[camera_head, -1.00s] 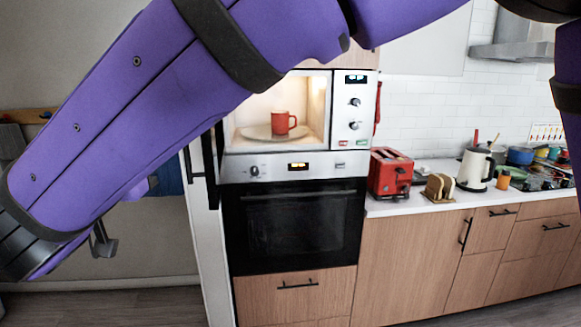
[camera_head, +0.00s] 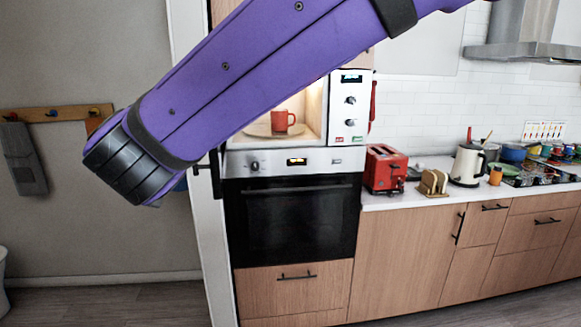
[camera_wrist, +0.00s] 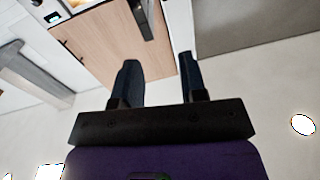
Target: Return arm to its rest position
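My purple arm crosses the upper left of the head view, in front of the upper cabinets and part of the microwave. My gripper (camera_wrist: 160,84) shows in the wrist view with its two dark fingers spread apart and nothing between them. The gripper's fingers do not show in the head view. The wrist view looks up toward the ceiling and the wooden cabinet front (camera_wrist: 115,45).
A red mug (camera_head: 283,121) stands in the open, lit microwave (camera_head: 349,108), above an oven (camera_head: 290,220). A red toaster (camera_head: 384,170), a bread rack and a kettle (camera_head: 467,164) stand on the counter (camera_head: 400,199). The floor at the left is mostly clear.

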